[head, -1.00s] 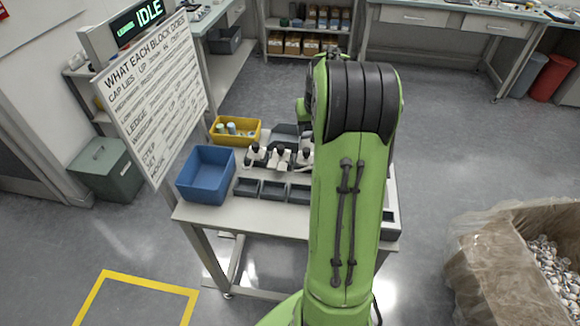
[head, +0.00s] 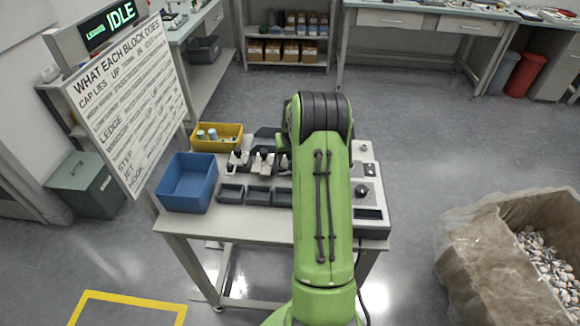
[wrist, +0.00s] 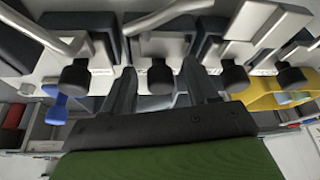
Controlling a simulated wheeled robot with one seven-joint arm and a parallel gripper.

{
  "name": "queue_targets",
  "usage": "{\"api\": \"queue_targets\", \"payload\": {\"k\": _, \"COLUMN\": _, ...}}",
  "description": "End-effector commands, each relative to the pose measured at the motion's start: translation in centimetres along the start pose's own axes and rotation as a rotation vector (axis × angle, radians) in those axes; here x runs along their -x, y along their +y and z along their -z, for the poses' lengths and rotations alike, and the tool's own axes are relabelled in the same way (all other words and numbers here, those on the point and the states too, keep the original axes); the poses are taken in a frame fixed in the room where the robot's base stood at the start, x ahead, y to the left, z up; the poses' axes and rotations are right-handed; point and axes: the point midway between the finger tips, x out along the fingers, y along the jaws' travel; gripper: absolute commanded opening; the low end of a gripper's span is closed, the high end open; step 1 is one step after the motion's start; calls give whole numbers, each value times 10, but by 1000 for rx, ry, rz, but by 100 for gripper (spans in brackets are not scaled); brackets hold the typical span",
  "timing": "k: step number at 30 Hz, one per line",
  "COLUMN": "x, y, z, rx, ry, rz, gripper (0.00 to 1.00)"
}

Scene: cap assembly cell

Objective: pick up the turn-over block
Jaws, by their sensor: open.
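Several white blocks with black knobs stand in a row on the table; in the head view I see a left one (head: 238,158) and a middle one (head: 264,157), and another is partly hidden by my arm. I cannot tell which is the turn-over block, as the labels are too small to read. In the wrist view, my gripper (wrist: 162,88) is open and empty. Its two dark fingers point toward the row, and a black knob (wrist: 160,77) shows between them. Other knobs show to the left (wrist: 75,77) and right (wrist: 234,77). My arm hides the gripper in the head view.
A blue bin (head: 187,184) stands at the table's left, with a yellow bin (head: 215,145) of small parts behind. Dark trays (head: 258,195) line the front. A sign (head: 128,100) stands left; a bag-lined container (head: 475,255) of caps stands on the floor right.

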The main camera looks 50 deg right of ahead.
Motion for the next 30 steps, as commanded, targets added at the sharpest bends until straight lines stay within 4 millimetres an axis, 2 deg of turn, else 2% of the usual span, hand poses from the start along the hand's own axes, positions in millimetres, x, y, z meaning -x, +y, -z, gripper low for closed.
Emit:
{"api": "queue_targets", "payload": {"k": 5, "x": 0, "y": 0, "z": 0, "rx": 1, "ry": -1, "rz": 0, "gripper": 59}}
{"api": "queue_targets", "payload": {"k": 16, "x": 0, "y": 0, "z": 0, "rx": 0, "ry": -1, "rz": -1, "gripper": 2}}
{"api": "queue_targets", "payload": {"k": 26, "x": 2, "y": 1, "z": 0, "rx": 0, "ry": -1, "rz": -2, "gripper": 0}}
{"api": "queue_targets", "payload": {"k": 30, "x": 23, "y": 0, "z": 10, "rx": 1, "ry": 4, "rz": -2, "gripper": 0}}
